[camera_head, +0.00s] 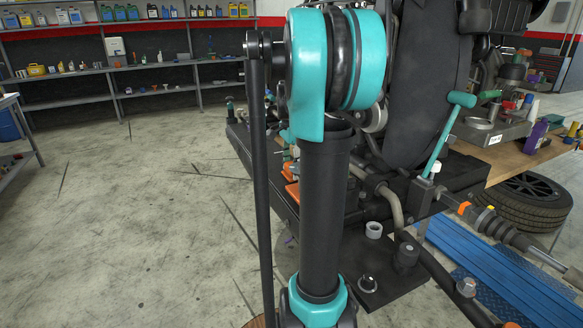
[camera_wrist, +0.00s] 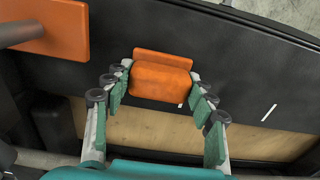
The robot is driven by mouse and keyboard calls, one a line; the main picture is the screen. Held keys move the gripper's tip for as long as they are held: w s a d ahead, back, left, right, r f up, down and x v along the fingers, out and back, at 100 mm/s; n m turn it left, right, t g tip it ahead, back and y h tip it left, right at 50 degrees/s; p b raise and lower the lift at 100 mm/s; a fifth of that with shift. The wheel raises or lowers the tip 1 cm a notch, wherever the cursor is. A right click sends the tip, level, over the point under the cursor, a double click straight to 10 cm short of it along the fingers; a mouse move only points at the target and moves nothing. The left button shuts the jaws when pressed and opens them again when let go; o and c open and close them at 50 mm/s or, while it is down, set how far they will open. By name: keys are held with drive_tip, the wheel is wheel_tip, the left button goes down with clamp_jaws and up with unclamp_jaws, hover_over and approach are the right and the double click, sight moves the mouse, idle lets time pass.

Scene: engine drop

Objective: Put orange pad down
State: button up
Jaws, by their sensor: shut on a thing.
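In the wrist view, my gripper (camera_wrist: 160,76) has its two fingers on either side of an orange pad (camera_wrist: 162,82), shut on it. A thin orange strip shows just behind the held pad; I cannot tell if it belongs to the same piece. The pad is over or against a black surface (camera_wrist: 232,62); I cannot tell whether it touches. A second, larger orange piece (camera_wrist: 62,28) is at the upper left, with a grey rod end over it. In the head view, my arm hides the gripper, and orange pieces (camera_head: 292,191) show partly behind it.
In the head view, black machinery (camera_head: 425,85) and a teal hammer-like handle (camera_head: 440,145) stand right of my arm. A tyre (camera_head: 525,200) and blue ramp (camera_head: 500,285) lie at the right. Shelves (camera_head: 150,98) line the back wall. The left floor is largely clear.

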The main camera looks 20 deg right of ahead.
drive_tip(key=o, duration=1.1)
drive_tip(key=shift+r, duration=0.1)
wheel_tip(320, 180, up, 12)
